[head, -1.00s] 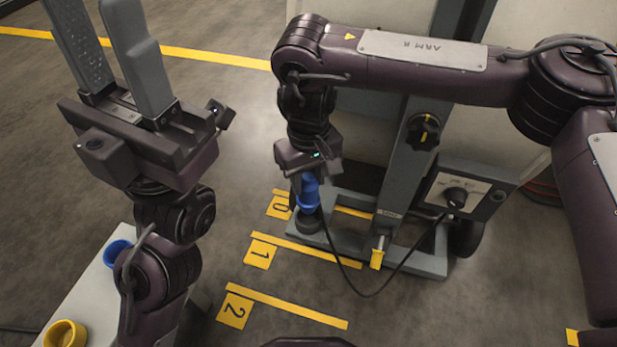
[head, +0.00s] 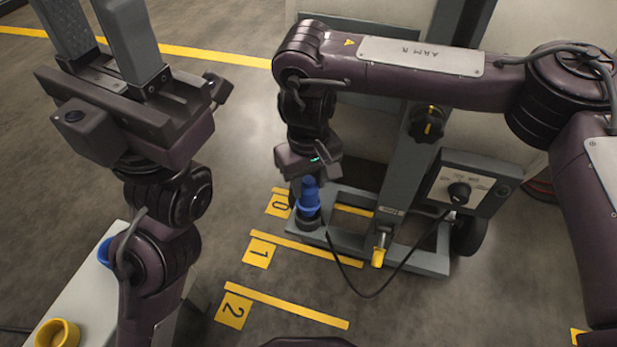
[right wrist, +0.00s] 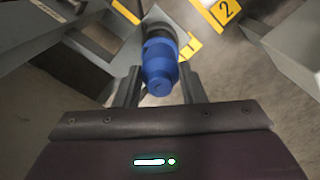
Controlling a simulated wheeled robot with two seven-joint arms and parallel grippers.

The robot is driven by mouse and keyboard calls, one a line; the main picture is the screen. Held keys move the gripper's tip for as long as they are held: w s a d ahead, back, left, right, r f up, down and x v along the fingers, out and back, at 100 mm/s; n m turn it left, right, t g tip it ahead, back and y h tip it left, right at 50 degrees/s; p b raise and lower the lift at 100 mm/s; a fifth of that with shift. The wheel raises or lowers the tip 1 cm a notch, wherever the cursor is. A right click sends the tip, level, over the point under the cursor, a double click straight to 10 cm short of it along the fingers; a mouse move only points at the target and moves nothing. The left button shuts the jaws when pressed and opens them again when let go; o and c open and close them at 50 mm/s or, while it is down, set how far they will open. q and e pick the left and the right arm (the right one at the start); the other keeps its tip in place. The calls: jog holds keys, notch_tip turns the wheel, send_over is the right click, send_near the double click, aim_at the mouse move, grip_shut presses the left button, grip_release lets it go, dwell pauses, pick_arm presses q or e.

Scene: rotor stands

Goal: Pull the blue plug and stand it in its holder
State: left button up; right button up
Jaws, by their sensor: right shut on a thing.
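The blue plug (head: 308,197) stands upright at the dark socket on the foot of the grey stand (head: 400,190). Whether it is seated there I cannot tell. My right gripper (head: 309,182) points down from above and is shut on the plug's upper part. In the right wrist view the plug (right wrist: 160,68) sits between the two fingers. A blue ring-shaped holder (head: 104,252) on the pale table at the lower left is mostly hidden behind my left arm. My left gripper (head: 97,38) is raised at the upper left, fingers apart and empty, its tips cut off by the frame.
A yellow holder (head: 57,334) stands on the pale table (head: 82,292). A black cable (head: 372,296) loops over the floor to a control box (head: 465,188) on the stand. A yellow-ended peg (head: 378,256) sticks out there. Floor marked 0, 1, 2 is clear.

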jog(key=shift+f, duration=0.25)
dwell(0.3)
jog(key=shift+f, duration=0.3)
jog(key=shift+f, duration=0.25)
dwell(0.4)
jog(key=shift+f+b, duration=0.4)
jog(key=shift+f, duration=0.6)
jog(key=o, duration=1)
